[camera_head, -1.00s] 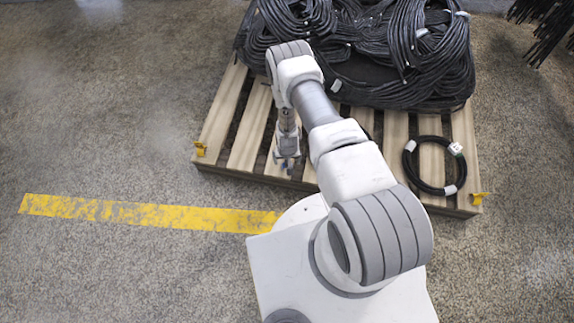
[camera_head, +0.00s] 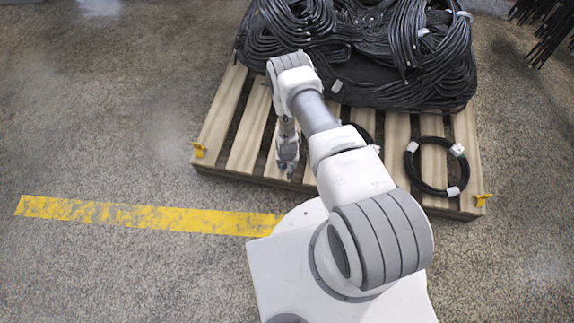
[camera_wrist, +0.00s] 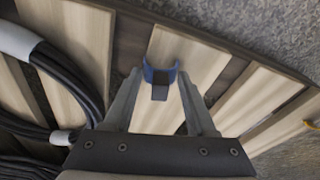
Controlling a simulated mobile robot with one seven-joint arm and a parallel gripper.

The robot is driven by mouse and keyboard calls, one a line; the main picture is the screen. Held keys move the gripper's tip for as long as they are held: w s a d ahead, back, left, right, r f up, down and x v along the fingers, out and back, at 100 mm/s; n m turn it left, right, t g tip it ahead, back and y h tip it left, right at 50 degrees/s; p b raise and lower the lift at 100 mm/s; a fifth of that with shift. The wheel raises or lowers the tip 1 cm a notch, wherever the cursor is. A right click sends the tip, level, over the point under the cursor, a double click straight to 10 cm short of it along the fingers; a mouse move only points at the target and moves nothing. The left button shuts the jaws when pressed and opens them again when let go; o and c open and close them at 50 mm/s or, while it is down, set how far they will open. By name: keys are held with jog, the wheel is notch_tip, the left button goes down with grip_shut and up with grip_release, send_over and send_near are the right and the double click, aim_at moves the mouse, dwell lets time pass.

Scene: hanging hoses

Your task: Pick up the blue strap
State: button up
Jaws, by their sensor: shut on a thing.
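The blue strap (camera_wrist: 160,74) is a small blue band with a dark middle part. In the wrist view it lies between the fingertips of my gripper (camera_wrist: 160,80), over a pale wooden slat. My gripper is shut on it, one finger on each side. In the head view my gripper (camera_head: 289,168) points down at the front edge of the wooden pallet (camera_head: 247,147). The strap cannot be made out there. I cannot tell whether the strap still touches the wood.
A big heap of black hoses (camera_head: 400,85) covers the back of the pallet. A small black coil with white ties (camera_head: 411,167) lies at the right front. Black hoses (camera_wrist: 72,78) run left of my gripper. A yellow stripe (camera_head: 150,215) marks the open floor.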

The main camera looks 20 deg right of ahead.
jog(key=shift+r+p, duration=1.3)
jog(key=shift+r, duration=1)
jog(key=w+d+r+p, duration=0.2)
jog(key=d+r, duration=0.4)
jog(key=d, duration=0.5)
jog(key=shift+w+d+r+p, duration=0.2)
jog(key=shift+w+p, duration=0.2)
jog(key=o, duration=0.6)
jog(key=c, duration=0.6)
jog(key=shift+c, duration=0.2)
